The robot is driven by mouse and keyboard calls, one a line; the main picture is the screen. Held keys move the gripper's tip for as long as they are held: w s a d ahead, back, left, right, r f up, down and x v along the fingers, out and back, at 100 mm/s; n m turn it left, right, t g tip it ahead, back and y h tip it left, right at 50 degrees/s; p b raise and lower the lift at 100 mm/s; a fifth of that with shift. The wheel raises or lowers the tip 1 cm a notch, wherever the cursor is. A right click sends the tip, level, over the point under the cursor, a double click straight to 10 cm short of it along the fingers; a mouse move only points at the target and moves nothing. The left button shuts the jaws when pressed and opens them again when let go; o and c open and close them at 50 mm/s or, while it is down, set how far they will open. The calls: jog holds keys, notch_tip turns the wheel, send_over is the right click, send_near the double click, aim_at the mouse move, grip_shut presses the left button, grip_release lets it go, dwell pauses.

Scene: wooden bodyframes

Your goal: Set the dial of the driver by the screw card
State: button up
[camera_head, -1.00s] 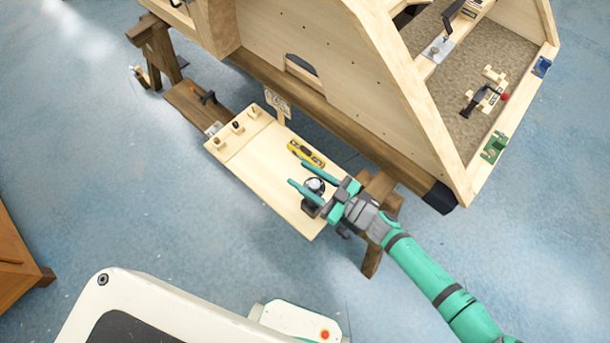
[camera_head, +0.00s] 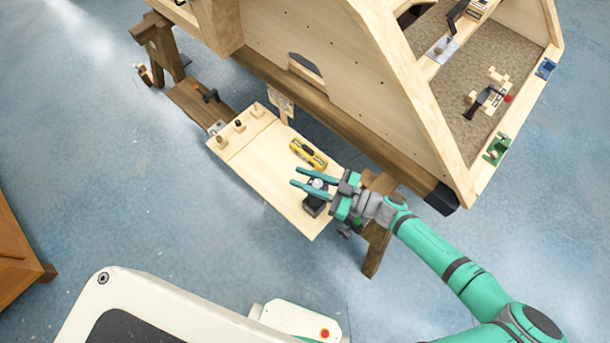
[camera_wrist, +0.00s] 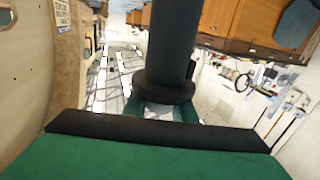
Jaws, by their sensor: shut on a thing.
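The driver (camera_head: 316,201) is a dark upright tool with a grey top, standing at the near right end of a pale wooden board (camera_head: 262,180). My gripper (camera_head: 296,177) has its two teal fingers on either side of the driver's upper part and is shut on it. In the wrist view the driver (camera_wrist: 174,50) is a black cylinder with a wider collar, upright between the jaws. Its dial marks cannot be read. The screw card (camera_head: 281,103) is a small pale card on a post at the board's back edge. Its writing is too small to read.
A yellow tool (camera_head: 308,154) lies on the board just behind my gripper. Several small pegs stand at the board's left end. A large wooden frame (camera_head: 330,90) rises close behind the board.

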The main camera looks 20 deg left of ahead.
jog(key=n+g, duration=0.1)
jog(key=g, duration=0.1)
jog(key=s+n+g, duration=0.1)
jog(key=n+g, duration=0.1)
jog(key=g, duration=0.1)
jog(key=shift+h, duration=0.3)
jog(key=shift+s+d+n+g+h, duration=0.1)
jog(key=shift+s+n+g+h, duration=0.15)
jog(key=shift+n+g, duration=0.45)
jog(key=shift+s+n+g+h, duration=0.25)
jog(key=shift+n+g, duration=0.2)
jog(key=shift+g, duration=0.45)
jog(key=shift+s+d+n+g+h, duration=0.15)
jog(key=shift+n+g+h, duration=0.15)
jog(key=shift+n+g, duration=0.4)
jog(key=o, duration=1)
jog(key=shift+o, duration=0.2)
jog(key=shift+w, duration=0.1)
